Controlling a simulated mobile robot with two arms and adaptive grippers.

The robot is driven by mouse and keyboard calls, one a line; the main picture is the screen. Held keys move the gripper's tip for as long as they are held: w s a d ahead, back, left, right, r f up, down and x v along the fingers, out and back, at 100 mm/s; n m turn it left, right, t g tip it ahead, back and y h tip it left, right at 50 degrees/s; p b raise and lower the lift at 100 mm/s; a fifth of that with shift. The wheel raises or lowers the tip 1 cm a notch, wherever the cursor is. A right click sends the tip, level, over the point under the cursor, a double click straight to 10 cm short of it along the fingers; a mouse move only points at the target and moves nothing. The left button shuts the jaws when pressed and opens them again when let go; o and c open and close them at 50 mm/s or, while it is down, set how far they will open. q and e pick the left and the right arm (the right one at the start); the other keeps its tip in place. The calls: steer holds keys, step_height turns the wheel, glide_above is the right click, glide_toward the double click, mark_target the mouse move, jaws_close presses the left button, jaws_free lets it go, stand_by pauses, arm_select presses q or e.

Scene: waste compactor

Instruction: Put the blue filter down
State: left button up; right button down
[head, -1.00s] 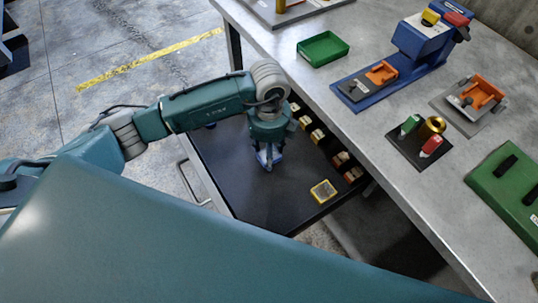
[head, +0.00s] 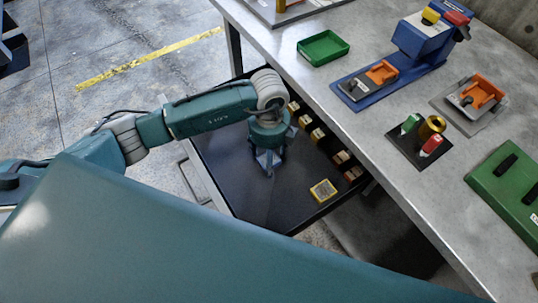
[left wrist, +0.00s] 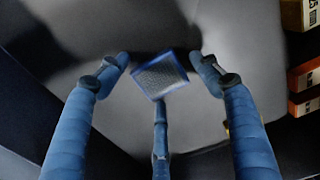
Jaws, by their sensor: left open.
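The blue filter (left wrist: 160,75), a small square with a blue frame and a grey mesh face, shows in the left wrist view. It appears to lie on the dark drawer floor (head: 240,190), turned slightly. My left gripper (head: 268,168) points down into the open drawer. Its fingers (left wrist: 160,62) are spread open around the filter, with a gap visible on the left and right sides. Whether the lower middle finger touches it I cannot tell. In the head view the gripper largely hides the filter. My right gripper is not in view.
A yellow-framed filter (head: 323,190) lies in the drawer to the right. Several small boxes (head: 317,136) line the drawer's right side. The workbench edge (head: 350,125) overhangs there. A green tray (head: 323,47) and a blue device (head: 420,42) stand on the bench. Drawer floor nearer the front is clear.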

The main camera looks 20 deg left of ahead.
arm_select(q)
step_height(320, 180, up, 12)
steer(key=b, duration=0.1)
steer(key=shift+r, duration=0.15)
stand_by(0.5)
